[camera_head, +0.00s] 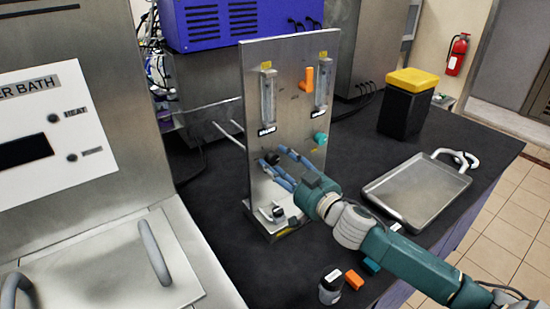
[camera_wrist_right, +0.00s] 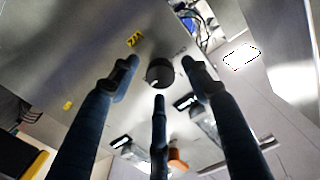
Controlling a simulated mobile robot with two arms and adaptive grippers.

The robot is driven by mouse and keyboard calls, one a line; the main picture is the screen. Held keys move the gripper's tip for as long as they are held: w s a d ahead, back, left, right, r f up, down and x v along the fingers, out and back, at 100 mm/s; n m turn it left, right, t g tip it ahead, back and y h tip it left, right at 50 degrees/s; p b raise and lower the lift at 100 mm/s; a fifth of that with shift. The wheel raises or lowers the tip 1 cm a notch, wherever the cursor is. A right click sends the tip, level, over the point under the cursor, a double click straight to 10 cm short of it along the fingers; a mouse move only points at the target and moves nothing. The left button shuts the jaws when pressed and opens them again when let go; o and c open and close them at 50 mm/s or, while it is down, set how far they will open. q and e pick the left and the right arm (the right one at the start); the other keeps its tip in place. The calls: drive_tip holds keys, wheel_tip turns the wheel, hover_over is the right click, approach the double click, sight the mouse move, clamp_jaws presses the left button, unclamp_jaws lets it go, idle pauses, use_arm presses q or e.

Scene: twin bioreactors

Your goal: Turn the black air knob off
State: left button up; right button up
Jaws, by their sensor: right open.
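The black air knob (camera_head: 271,158) sits low on the left part of the upright metal panel (camera_head: 285,120). In the right wrist view the black knob (camera_wrist_right: 159,73) is round and shows near the middle. My right gripper (camera_head: 277,161) reaches the panel from the front right. In the wrist view my right gripper (camera_wrist_right: 160,66) is open. Two of its fingers stand on either side of the knob and the third points at it from below in the picture, with gaps visible. Whether any fingertip touches the panel cannot be told. My left gripper is not in view.
The panel also carries an orange handle (camera_head: 307,79), a teal knob (camera_head: 320,139) and two flow tubes. A metal tray (camera_head: 415,190) and a yellow-lidded black bin (camera_head: 407,103) stand right. A small bottle (camera_head: 331,287) and an orange block (camera_head: 354,279) lie in front.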

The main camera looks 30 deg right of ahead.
drive_tip(key=shift+w+a+r, duration=0.1)
drive_tip(key=shift+w, duration=0.55)
drive_tip(key=shift+c, duration=0.5)
drive_tip(key=c, duration=1)
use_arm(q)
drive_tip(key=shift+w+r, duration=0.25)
use_arm(e)
drive_tip(key=shift+c, duration=0.2)
